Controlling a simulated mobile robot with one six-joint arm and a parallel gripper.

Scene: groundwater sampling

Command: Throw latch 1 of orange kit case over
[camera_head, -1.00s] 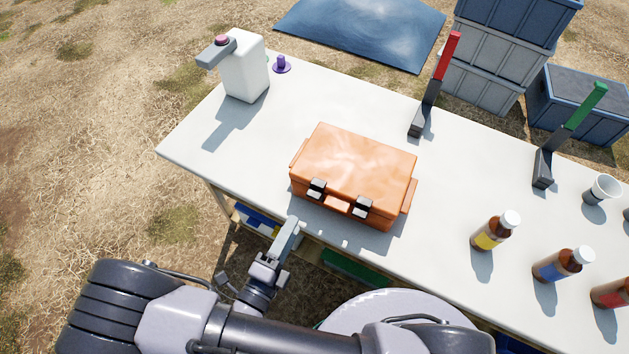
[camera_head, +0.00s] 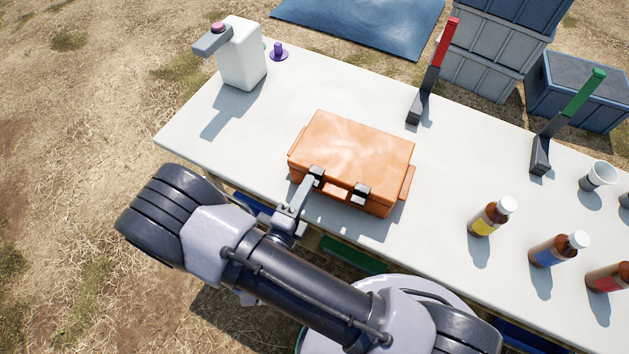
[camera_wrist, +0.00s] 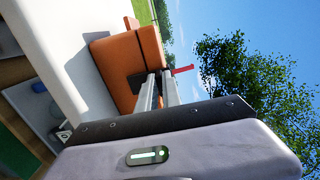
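The orange kit case (camera_head: 352,148) lies closed on the white table. Two dark latches with pale tops are on its front, a left latch (camera_head: 317,171) and a right latch (camera_head: 361,190); no number shows on either. My gripper (camera_head: 308,182) reaches in from the front, its tip at or very near the left latch. In the wrist view the case (camera_wrist: 126,62) is turned on its side, and a dark latch (camera_wrist: 137,83) shows beside the fingertips of my gripper (camera_wrist: 159,76). The two fingers are close together with a narrow gap. Contact with the latch is not clear.
On the table (camera_head: 245,135) stand a white dispenser (camera_head: 242,55), a red-handled lever (camera_head: 433,75), a green-handled lever (camera_head: 565,120) and brown bottles (camera_head: 490,217) at the right. The table is clear left of the case.

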